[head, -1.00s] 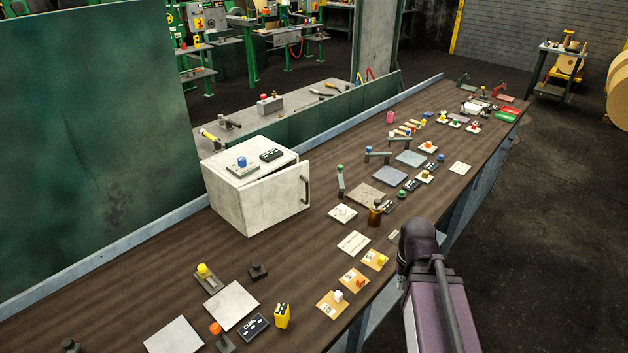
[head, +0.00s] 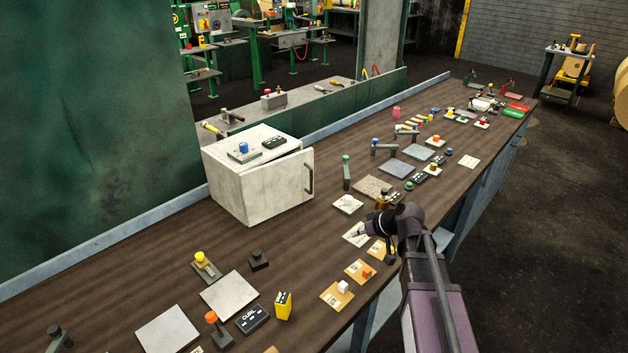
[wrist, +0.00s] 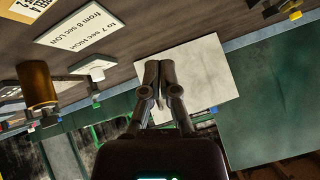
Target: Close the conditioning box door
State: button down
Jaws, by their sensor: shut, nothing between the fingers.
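The conditioning box (head: 222,177) is a white, scuffed cabinet on the dark wooden bench. Its door (head: 278,192) faces the front right and stands slightly ajar, with a dark gap along its top edge. A dark bar handle (head: 310,178) is on the door's right side. My gripper (head: 352,233) is shut and empty, over the bench to the right of the box and apart from the door. In the wrist view the shut fingers (wrist: 159,68) point toward the pale box (wrist: 205,66) and overlap it in the picture.
Orange cards with buttons (head: 337,294) lie along the front edge. A blue-knobbed control (head: 243,150) sits on the box. The bench before the door is mostly bare.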

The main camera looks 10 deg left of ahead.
jog(key=w+a+r+n+t+y+b, duration=0.1)
jog(key=w+t+b, duration=0.3)
jog(key=w, duration=0.4)
jog(key=w+a+r+t+y+b, duration=0.2)
jog(key=w+a+t+y+b, duration=0.1)
jog(key=w, duration=0.5)
jog(key=shift+w+a+r+n+t+b, duration=0.2)
jog(key=shift+a+n+t+b, duration=0.25)
jog(key=shift+t+b, duration=0.4)
jog(key=shift+w+a+y, duration=0.1)
jog(key=shift+y, duration=0.3)
jog(key=x, duration=1.3)
jog(key=shift+w+a+f, duration=0.3)
